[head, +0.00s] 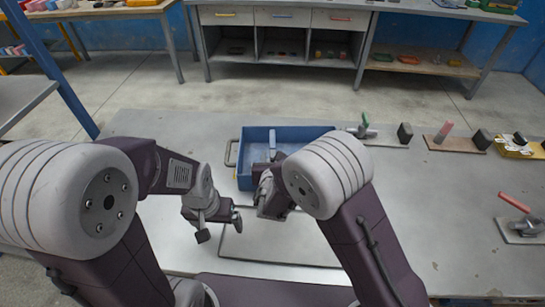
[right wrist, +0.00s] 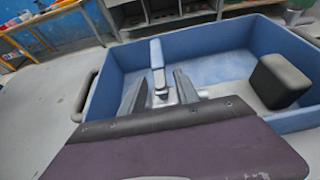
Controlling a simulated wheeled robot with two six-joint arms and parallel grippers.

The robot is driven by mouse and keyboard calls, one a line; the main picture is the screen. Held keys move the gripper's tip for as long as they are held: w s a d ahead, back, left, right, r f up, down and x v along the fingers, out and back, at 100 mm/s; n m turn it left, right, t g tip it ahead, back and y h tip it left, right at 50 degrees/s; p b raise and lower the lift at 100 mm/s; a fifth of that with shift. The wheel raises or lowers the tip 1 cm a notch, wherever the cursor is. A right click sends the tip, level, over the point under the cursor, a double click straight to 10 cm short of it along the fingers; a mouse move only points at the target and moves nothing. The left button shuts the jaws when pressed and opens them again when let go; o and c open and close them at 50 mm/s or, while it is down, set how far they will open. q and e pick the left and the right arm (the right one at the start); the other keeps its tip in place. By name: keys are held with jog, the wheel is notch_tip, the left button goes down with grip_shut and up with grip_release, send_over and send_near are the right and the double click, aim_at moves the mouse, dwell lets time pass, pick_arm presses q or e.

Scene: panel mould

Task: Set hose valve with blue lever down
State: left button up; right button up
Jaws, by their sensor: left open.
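The hose valve has a blue lever (right wrist: 157,55) that points up in the right wrist view, above a small silvery body (right wrist: 161,94). The lever also shows over the blue tray in the head view (head: 272,143). My right gripper (right wrist: 160,84) has one finger on each side of the valve; whether they press on it cannot be told. Whether the valve touches the tray floor is hidden. My left gripper (head: 221,226) is open and empty, left of the grey mat, in front of the tray.
The blue tray (right wrist: 232,39) has a handle on its left side and a black block (right wrist: 281,80) inside. A flat grey mat (head: 290,243) lies in front of it. Plates with a green-handled part (head: 364,124) and red-handled parts (head: 445,131) stand right.

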jog(key=shift+r, duration=0.1)
jog(key=v, duration=1.2)
jog(key=shift+p, duration=0.35)
